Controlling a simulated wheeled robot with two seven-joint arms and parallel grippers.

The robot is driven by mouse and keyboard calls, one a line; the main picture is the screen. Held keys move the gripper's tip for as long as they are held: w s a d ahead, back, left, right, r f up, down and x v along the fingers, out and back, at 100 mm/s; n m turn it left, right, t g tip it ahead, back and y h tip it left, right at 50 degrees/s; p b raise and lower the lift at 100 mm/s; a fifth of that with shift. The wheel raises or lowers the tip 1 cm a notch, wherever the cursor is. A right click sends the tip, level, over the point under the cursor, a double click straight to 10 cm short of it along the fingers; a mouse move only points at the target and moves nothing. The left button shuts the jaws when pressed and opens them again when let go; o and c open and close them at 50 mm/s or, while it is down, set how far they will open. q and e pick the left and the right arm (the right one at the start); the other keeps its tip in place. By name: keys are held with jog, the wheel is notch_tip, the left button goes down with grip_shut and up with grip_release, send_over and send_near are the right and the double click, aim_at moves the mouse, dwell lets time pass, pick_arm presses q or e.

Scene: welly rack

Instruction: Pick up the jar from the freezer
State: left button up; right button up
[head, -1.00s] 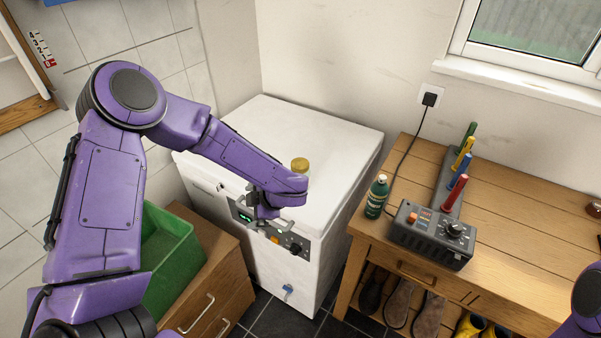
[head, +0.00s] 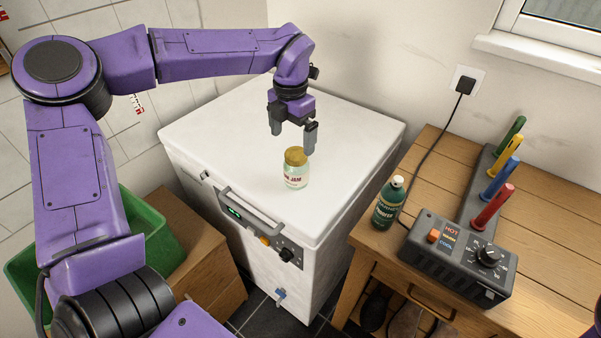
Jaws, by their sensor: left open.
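The jar (head: 296,172) is glass with a gold lid and a label with red lettering. It stands upright on the closed white lid of the chest freezer (head: 215,150), near its front edge. My left gripper (head: 293,140) is open, fingers pointing down, just above the jar's lid. Its fingers look empty, and I cannot tell whether one touches the lid. My right gripper is not in view.
A wooden bench (head: 450,158) at the right holds a green bottle (head: 388,203) and a grey control box (head: 455,262) with coloured upright pegs. A black cable runs to a wall socket. A green crate (head: 160,238) sits at the left.

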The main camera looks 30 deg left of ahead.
aim_at(294, 155)
pick_arm(q)
jog(key=f, duration=0.4)
jog(key=shift+w+f+p, duration=0.35)
jog(key=shift+f+p, duration=0.05)
jog(key=shift+f, duration=0.35)
jog(key=f, duration=0.1)
jog(key=f+p, duration=0.1)
jog(key=f, duration=0.3)
jog(key=shift+w+f+p, duration=0.2)
jog(key=shift+w+p, duration=0.15)
jog(key=shift+s, duration=0.1)
jog(key=shift+c, duration=0.7)
jog(key=shift+r, duration=0.1)
jog(key=c, duration=1.1)
jog(key=shift+o, duration=0.2)
